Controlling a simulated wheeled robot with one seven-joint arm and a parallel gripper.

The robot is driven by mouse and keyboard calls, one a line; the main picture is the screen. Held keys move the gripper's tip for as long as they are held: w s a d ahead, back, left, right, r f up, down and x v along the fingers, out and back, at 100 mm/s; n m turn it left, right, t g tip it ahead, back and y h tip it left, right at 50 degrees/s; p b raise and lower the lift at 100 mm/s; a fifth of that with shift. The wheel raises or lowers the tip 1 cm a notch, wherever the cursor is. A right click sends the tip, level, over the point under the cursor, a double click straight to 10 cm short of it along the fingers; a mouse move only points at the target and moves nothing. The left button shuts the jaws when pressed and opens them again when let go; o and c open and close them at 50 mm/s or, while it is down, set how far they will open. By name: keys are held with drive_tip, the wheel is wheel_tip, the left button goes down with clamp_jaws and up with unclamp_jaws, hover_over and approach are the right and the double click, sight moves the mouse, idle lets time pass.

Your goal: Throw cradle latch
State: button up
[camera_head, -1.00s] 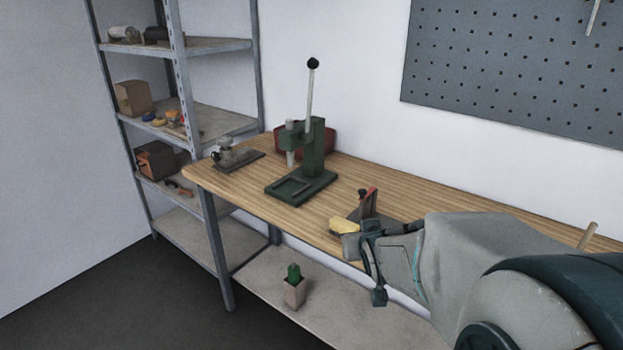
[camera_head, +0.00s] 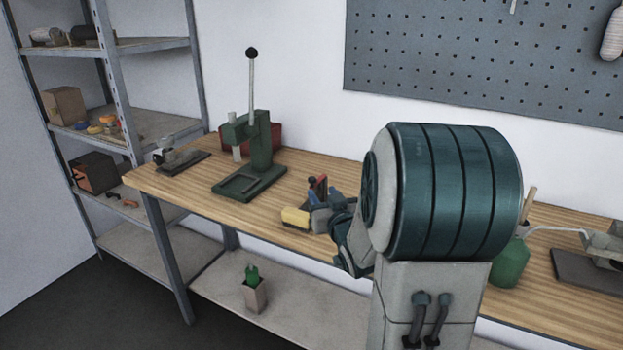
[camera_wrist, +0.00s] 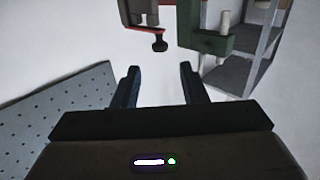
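A small dark upright fixture with a red bar and a black knob (camera_head: 317,184) stands on the wooden bench beyond my arm. I cannot tell surely whether it is the cradle latch. In the wrist view, which looks upside down, a dark brown body with a red strip and a black knob (camera_wrist: 158,43) hangs at the top edge, probably the same fixture. My gripper (camera_wrist: 159,68) is open and empty, its two dark fingers apart, with the knob beyond them. In the head view my arm hides much of my gripper and the fixture's lower right side.
A green bottle (camera_head: 508,262) is at right. A pegboard (camera_head: 450,60) hangs behind.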

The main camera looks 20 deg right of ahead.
sight(314, 181)
drive_tip(key=w, duration=0.6)
drive_tip(key=w+d+p, duration=0.1)
drive_tip(key=w, duration=0.2)
clamp_jaws()
